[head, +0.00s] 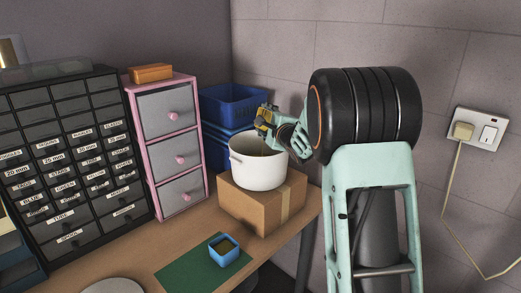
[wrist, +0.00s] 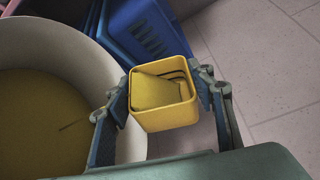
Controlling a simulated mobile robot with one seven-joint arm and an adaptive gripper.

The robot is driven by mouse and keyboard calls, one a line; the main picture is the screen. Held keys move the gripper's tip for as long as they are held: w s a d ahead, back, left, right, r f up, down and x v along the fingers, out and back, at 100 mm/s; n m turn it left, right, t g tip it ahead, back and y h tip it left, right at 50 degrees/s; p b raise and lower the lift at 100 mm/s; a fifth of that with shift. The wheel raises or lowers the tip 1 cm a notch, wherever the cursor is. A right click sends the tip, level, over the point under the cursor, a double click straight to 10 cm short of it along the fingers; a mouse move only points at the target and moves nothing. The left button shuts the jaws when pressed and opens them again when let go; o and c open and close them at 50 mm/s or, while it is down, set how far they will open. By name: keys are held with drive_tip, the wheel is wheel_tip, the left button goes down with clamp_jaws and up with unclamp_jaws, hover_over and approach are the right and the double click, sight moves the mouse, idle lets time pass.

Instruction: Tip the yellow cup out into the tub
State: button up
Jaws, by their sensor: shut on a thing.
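My gripper (head: 276,126) is shut on the yellow cup (head: 265,116), one finger on each side of it in the wrist view. The cup (wrist: 165,118) is square with a rounded rim. Inside it I see a slanted dull-yellow surface and a dark curved line; I cannot tell what its contents are. The tub (head: 256,172) is round and white and stands on a cardboard box. The cup is above the tub's far rim in the head view. In the wrist view the tub (wrist: 128,146) is at the left, beside the cup, with a dull yellow inside and a thin dark mark.
Blue crates (head: 232,101) are stacked behind the tub. A pink drawer unit (head: 190,160) and a dark labelled cabinet (head: 75,150) stand left. The cardboard box (head: 248,205) is on the table. A small blue cup (head: 223,256) sits on a green mat (head: 185,275).

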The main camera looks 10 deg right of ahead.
drive_tip(key=s+d+r+n+b, duration=0.1)
drive_tip(key=s+b, duration=0.1)
drive_tip(key=s, duration=0.5)
drive_tip(key=shift+d+r+n+t+b, duration=0.3)
drive_tip(key=shift+d+r+t, duration=0.05)
drive_tip(key=shift+d+t, duration=0.05)
idle(0.4)
drive_tip(key=shift+s+a+r+n+t+b, duration=0.1)
drive_tip(key=shift+a+n+t+b, duration=0.2)
drive_tip(key=shift+n+b, duration=0.85)
drive_tip(key=shift+s+a+n+t+b, duration=0.1)
drive_tip(key=shift+a+n+t+b, duration=0.2)
drive_tip(key=shift+b, duration=1.55)
drive_tip(key=shift+s+a+n+t+y+b, duration=0.15)
drive_tip(key=shift+s+n+t+y+b, duration=0.1)
drive_tip(key=shift+n+b, duration=1)
drive_tip(key=shift+s+a+n+t+y+b, duration=0.2)
drive_tip(key=shift+n+b, duration=0.4)
drive_tip(key=shift+b, duration=1.2)
